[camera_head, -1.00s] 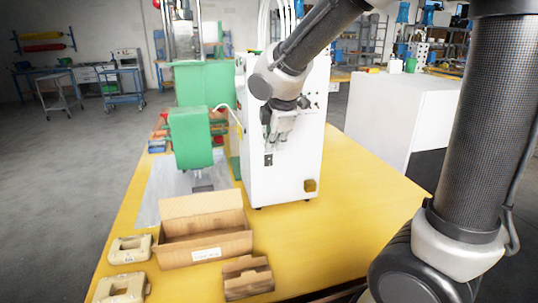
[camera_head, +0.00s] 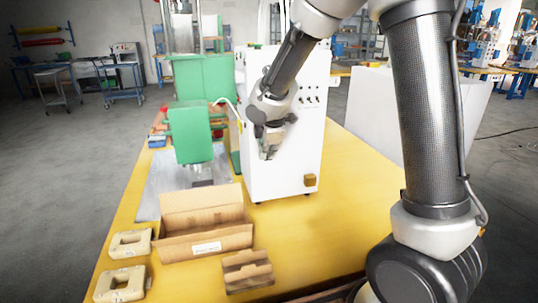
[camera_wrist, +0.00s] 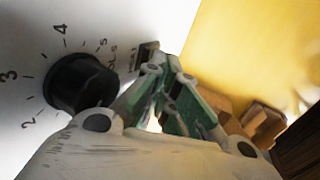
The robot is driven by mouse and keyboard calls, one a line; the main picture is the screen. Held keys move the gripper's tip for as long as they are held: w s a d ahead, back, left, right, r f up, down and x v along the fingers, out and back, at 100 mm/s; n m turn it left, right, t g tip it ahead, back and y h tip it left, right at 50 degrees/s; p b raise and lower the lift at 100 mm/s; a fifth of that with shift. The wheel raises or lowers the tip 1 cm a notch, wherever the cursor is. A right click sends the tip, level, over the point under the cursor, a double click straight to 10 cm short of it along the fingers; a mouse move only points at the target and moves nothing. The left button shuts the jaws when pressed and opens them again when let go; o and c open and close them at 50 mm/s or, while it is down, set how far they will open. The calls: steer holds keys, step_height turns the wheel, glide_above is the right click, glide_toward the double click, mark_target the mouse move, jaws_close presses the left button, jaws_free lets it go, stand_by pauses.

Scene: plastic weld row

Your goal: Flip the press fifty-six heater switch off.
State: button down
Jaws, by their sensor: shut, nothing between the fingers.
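The white press control cabinet (camera_head: 285,177) stands upright on the yellow table. My gripper (camera_head: 267,155) is in front of the cabinet's front face, and in the head view it covers the spot where a small dark switch plate showed earlier. In the wrist view my gripper (camera_wrist: 164,66) is shut and empty, its fingertips close to a small dark plate (camera_wrist: 147,50) with lettering beside it. This plate seems to be the heater switch; its lever position is hidden or too small to tell. I cannot tell whether the fingertips touch it.
A black round dial (camera_wrist: 82,82) with numbers sits beside my fingers. A green press (camera_head: 190,135) stands left of the cabinet. The table's right side (camera_head: 365,185) is clear.

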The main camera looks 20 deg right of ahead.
steer(key=shift+w+r, duration=0.15)
steer(key=shift+w, duration=0.25)
steer(key=shift+r, duration=0.9)
steer(key=shift+w, duration=0.1)
steer(key=v, duration=0.7)
steer(key=shift+s+r, duration=0.3)
steer(key=shift+s, duration=0.05)
